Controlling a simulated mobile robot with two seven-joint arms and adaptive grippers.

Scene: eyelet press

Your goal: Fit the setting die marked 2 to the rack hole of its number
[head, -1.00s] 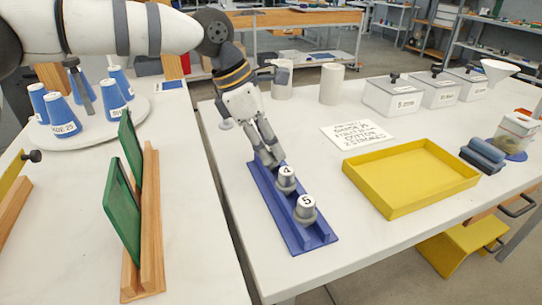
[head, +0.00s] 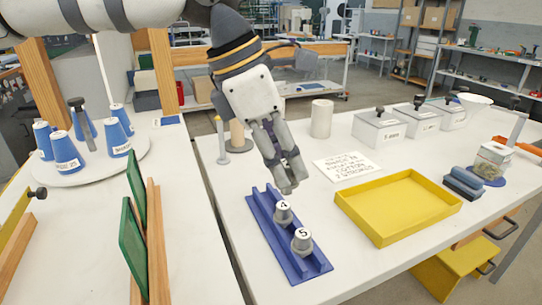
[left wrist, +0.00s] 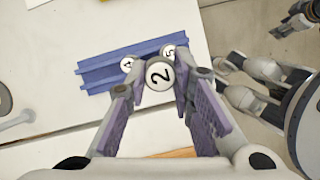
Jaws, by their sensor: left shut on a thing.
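The setting die marked 2 (left wrist: 158,74) is between the fingertips of my left gripper (left wrist: 155,88), its numbered end facing the wrist camera. In the head view my left gripper (head: 287,186) is shut and points down over the far part of the blue rack (head: 262,222); its fingers largely hide the die there. The die marked 4 (head: 283,212) and the die marked 5 (head: 301,240) stand upright in the rack, 5 nearest me. The rack's holes cannot be made out. Parts of my right arm seem to show at the right of the left wrist view; its gripper's state is unclear.
A yellow tray (head: 400,206) and a written card (head: 346,167) lie right of the rack. White lidded boxes (head: 378,130) stand behind. Blue cones (head: 62,152) stand on a round plate at left, near green panels (head: 132,250) in a wooden stand.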

